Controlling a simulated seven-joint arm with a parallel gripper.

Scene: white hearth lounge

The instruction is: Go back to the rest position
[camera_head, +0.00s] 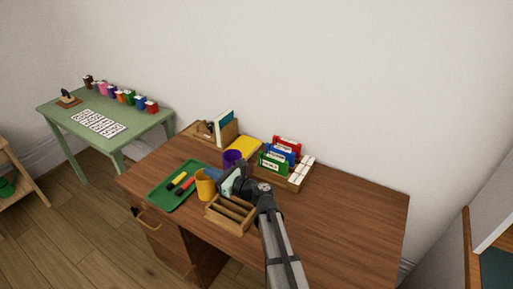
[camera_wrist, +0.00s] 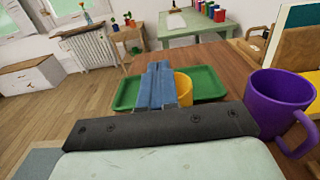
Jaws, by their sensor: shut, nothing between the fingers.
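My gripper (camera_head: 215,173) is above the brown wooden desk (camera_head: 340,215), near the yellow cup and the purple mug. In the wrist view its two blue-grey fingers (camera_wrist: 156,86) lie together, shut and empty, pointing toward the green tray (camera_wrist: 208,82). The yellow cup (camera_head: 205,185) stands by the tray; in the wrist view the fingers partly cover it (camera_wrist: 184,88). The purple mug (camera_head: 233,158) stands just behind the gripper and shows at the right of the wrist view (camera_wrist: 272,102).
The green tray (camera_head: 159,199) holds red and yellow pen-like things. A wooden compartment box (camera_head: 219,222) sits under my arm. A rack of coloured folders (camera_head: 280,155) and a wooden organiser (camera_head: 222,141) stand at the back. The desk's right side is clear. A green table (camera_head: 135,127) stands left.

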